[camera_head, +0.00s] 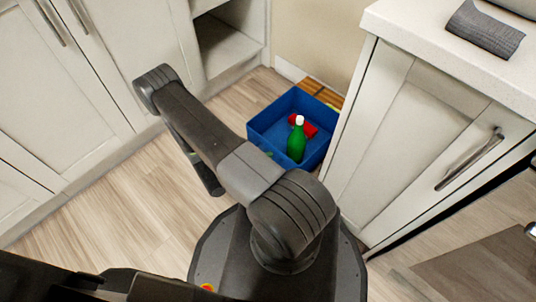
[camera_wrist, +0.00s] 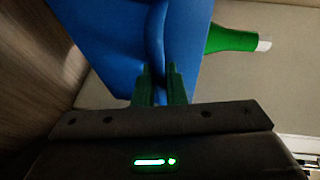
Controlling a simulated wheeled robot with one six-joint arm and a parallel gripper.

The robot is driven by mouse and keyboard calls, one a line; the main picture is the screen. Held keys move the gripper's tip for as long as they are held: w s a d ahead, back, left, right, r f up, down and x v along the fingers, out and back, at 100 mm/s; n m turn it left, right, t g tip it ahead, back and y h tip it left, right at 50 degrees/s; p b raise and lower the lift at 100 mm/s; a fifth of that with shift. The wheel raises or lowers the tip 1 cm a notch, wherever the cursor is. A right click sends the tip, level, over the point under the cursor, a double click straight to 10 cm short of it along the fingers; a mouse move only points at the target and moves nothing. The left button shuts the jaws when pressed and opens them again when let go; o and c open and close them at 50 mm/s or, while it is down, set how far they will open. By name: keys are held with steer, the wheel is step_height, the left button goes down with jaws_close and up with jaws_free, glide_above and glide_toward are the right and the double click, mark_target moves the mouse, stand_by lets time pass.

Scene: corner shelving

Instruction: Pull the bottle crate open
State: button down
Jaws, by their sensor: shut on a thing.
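The blue bottle crate (camera_head: 271,124) stands on the floor in the gap between the cabinets. A green bottle with a white cap (camera_head: 296,143) stands in it, with a red item (camera_head: 303,126) behind it. In the wrist view my gripper (camera_wrist: 159,72) is shut on a raised vertical strip of the crate's blue wall (camera_wrist: 110,38), which looks like its handle. The bottle's neck (camera_wrist: 232,39) shows past the crate's edge there. In the head view my arm hides most of the gripper.
A brown wooden box (camera_head: 312,86) sits behind the crate against the wall. A white cabinet with a handle (camera_head: 425,150) is close on the crate's right. White cabinets (camera_head: 85,80) line the left. The wooden floor (camera_head: 130,205) at left is clear.

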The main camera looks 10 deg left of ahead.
stand_by(0.3)
steer(key=c, duration=1.8)
jaws_free()
steer(key=shift+a, duration=0.1)
steer(key=p+v, duration=0.2)
steer(key=v, duration=1.1)
steer(key=shift+s+a+r, duration=0.1)
steer(key=shift+s+a, duration=0.2)
steer(key=shift+w+d, duration=0.1)
steer(key=shift+b+x, duration=1)
steer(key=shift+x, duration=5.85)
